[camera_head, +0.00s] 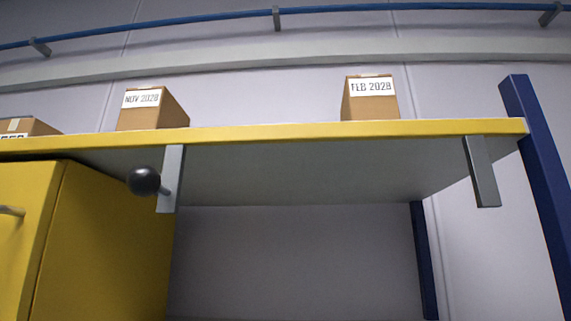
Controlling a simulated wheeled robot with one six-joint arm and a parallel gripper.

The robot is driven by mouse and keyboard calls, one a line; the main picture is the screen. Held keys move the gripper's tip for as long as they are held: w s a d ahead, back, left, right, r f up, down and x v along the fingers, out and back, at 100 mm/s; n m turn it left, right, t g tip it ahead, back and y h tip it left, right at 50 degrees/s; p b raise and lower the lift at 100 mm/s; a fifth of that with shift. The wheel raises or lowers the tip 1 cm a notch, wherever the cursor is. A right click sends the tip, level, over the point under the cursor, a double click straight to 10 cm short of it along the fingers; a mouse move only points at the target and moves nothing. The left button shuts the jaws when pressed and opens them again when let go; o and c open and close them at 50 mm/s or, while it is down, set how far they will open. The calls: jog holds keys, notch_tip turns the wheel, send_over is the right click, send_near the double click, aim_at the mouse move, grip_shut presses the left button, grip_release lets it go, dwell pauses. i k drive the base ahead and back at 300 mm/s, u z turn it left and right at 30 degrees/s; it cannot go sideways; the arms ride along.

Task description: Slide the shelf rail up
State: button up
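A shelf (290,133) with a yellow front edge and a grey underside runs across the view, seen from below. A pale grey upright bracket (171,190) hangs below its front edge at the left, with a dark round knob (144,181) on a short stem beside it. A second grey bracket (482,172) hangs below the edge at the right. I cannot tell which part is the shelf rail. My gripper is not in view.
Cardboard boxes labelled NOV 2028 (150,109) and FEB 2028 (370,98) stand on the shelf, with another box (28,126) at far left. A yellow cabinet (100,240) stands below left. A blue post (545,170) stands right. Space under the shelf's middle looks free.

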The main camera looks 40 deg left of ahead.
aim_at(145, 180)
jog(key=z, duration=0.25)
jog(key=k, duration=0.1)
jog(key=u, duration=2)
jog(key=k, duration=0.65)
jog(key=u, duration=0.65)
jog(key=i, duration=0.5)
